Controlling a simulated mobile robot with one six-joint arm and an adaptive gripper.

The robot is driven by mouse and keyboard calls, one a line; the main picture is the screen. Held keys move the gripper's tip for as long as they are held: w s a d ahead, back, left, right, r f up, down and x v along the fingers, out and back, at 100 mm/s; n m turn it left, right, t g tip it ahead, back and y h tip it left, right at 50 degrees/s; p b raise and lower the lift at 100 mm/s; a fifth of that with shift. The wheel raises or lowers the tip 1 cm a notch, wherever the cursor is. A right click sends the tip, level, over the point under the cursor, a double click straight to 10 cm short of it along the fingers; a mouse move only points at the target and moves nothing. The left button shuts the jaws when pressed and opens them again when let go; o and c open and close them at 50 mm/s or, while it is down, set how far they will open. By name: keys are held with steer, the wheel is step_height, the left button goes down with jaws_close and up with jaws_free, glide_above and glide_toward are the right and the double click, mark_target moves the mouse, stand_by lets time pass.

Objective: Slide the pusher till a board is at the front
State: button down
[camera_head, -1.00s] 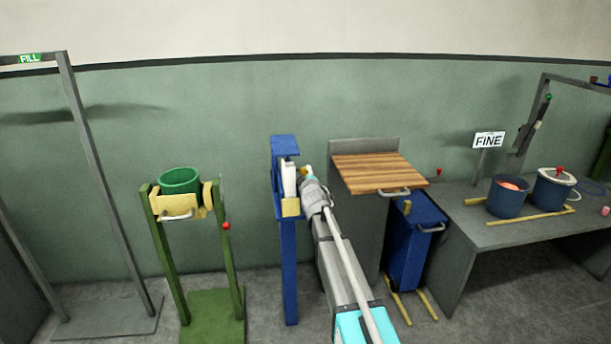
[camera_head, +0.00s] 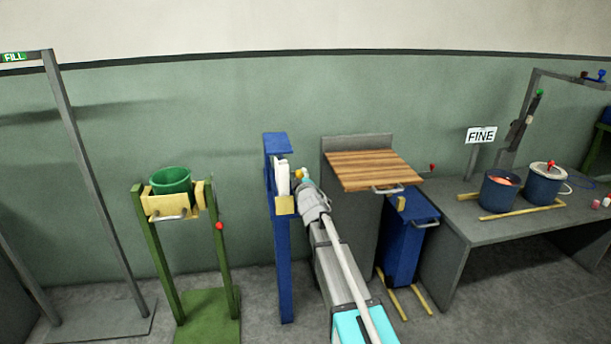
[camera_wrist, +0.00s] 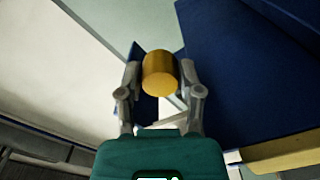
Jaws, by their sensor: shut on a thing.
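A blue stand (camera_head: 283,255) rises in the middle of the head view, with white upright pieces (camera_head: 283,178) and a yellow block (camera_head: 284,205) in its upper part. I cannot tell single boards apart or see whether one is at the front. A yellow knob (camera_head: 299,174) shows at the right of the white pieces, likely the pusher's handle. My gripper (camera_head: 306,184) reaches it from the right. In the wrist view my gripper is shut on this yellow round knob (camera_wrist: 160,73), with a finger on each side. Blue panels (camera_wrist: 245,75) of the stand lie close to the right.
A grey cabinet with a wooden top (camera_head: 372,168) and a blue bin (camera_head: 405,240) stand right of my arm. A green stand holding a green bucket (camera_head: 171,182) is at left. A grey table (camera_head: 500,228) with blue pots is at far right.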

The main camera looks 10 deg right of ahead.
steer(key=shift+c, duration=1.3)
jaws_free()
steer(key=shift+s, duration=0.1)
steer(key=s, duration=1.2)
steer(key=shift+d, duration=0.4)
steer(key=shift+f, duration=0.1)
